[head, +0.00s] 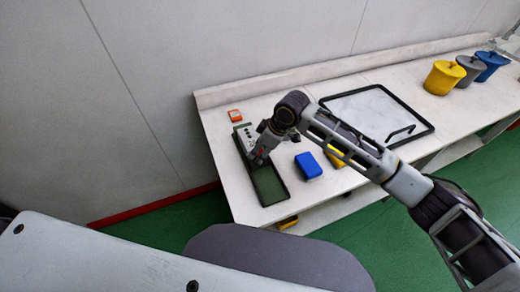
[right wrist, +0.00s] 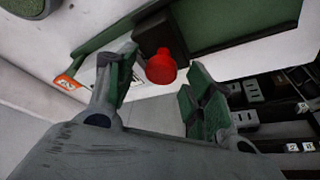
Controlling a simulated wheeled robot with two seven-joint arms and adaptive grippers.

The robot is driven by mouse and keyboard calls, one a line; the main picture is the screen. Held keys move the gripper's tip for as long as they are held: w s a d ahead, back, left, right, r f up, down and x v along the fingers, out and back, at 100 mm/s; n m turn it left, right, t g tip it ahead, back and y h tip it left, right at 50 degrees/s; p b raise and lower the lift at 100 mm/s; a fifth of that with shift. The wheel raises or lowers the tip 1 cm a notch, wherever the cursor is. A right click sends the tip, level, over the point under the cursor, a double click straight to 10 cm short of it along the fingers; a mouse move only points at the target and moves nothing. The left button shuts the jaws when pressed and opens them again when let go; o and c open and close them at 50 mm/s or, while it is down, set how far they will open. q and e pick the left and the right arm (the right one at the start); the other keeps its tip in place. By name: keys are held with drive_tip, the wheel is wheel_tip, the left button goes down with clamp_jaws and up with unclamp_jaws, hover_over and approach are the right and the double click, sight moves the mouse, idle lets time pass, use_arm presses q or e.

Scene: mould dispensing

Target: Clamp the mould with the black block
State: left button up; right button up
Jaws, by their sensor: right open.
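The mould (head: 268,186) is a long green tray with a dark rim, lying lengthwise near the left end of the white table. My right gripper (head: 258,154) is over its middle, pointing down. In the right wrist view the right gripper's fingers (right wrist: 158,98) are open. A red knob (right wrist: 161,68) shows between and beyond them, beside a dark block (right wrist: 151,36) at the green mould surface (right wrist: 230,20). Whether the fingers touch the knob cannot be told. In the head view the gripper mostly hides the block. My left gripper is not in view.
A blue block (head: 308,166) and a partly hidden yellow block (head: 335,157) stand right of the mould. An orange item (head: 235,115) lies behind it. A black-framed tray (head: 428,117) lies further right. Yellow (head: 443,78), grey (head: 473,71) and blue (head: 491,66) buckets stand far right.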

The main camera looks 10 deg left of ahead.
drive_tip(key=v, duration=1.1)
drive_tip(key=shift+r, duration=0.2)
drive_tip(key=shift+s+f, duration=0.1)
drive_tip(key=shift+s, duration=0.05)
